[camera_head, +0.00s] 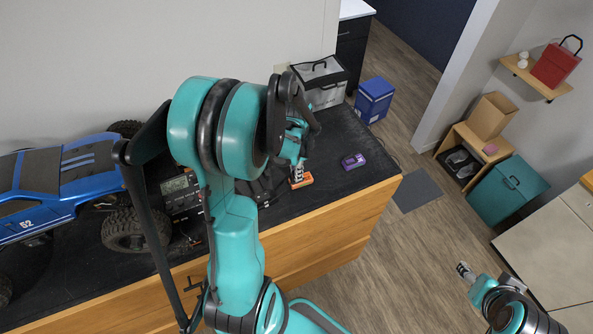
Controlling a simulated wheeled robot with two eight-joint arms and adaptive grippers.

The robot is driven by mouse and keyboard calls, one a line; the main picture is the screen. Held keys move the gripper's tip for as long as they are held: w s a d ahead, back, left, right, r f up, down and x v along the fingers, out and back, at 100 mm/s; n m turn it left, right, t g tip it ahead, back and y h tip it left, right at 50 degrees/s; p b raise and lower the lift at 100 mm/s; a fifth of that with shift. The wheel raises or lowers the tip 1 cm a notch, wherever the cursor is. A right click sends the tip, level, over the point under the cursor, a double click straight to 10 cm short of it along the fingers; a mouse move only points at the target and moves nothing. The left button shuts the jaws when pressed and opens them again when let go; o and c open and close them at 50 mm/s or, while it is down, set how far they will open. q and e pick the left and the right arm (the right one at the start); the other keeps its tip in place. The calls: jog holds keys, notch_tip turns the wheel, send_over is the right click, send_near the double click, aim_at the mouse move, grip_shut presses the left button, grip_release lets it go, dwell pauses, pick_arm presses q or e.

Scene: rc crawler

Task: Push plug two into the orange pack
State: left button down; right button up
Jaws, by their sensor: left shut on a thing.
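The orange pack (303,182) lies on the dark worktop near its front edge, and only a small part of it shows. My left arm reaches across the worktop, and my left gripper (297,168) points down right over the pack. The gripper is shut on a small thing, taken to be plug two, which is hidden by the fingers. I cannot tell how deep the plug sits in the pack. My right gripper (464,270) hangs over the floor at the lower right, far from the worktop; its fingers are too small to read.
A blue crawler truck (62,178) stands at the left. A charger with a display (180,190) sits behind my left arm. A purple device (353,161) lies right of the pack, with bare worktop around it. A grey case (322,92) stands at the back.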

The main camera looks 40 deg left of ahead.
pick_arm(q)
jog(key=c, duration=1.5)
grip_release()
jog(key=shift+s, duration=0.1)
jog(key=shift+r, duration=0.1)
notch_tip(320, 180, up, 11)
jog(key=p, duration=0.1)
jog(key=s+d+r+n+t, duration=0.2)
jog(key=s+d+n+t, duration=0.1)
jog(key=d, duration=0.5)
jog(key=s+d+r+n+t, duration=0.3)
jog(key=d+t, duration=0.1)
jog(key=d, duration=0.5)
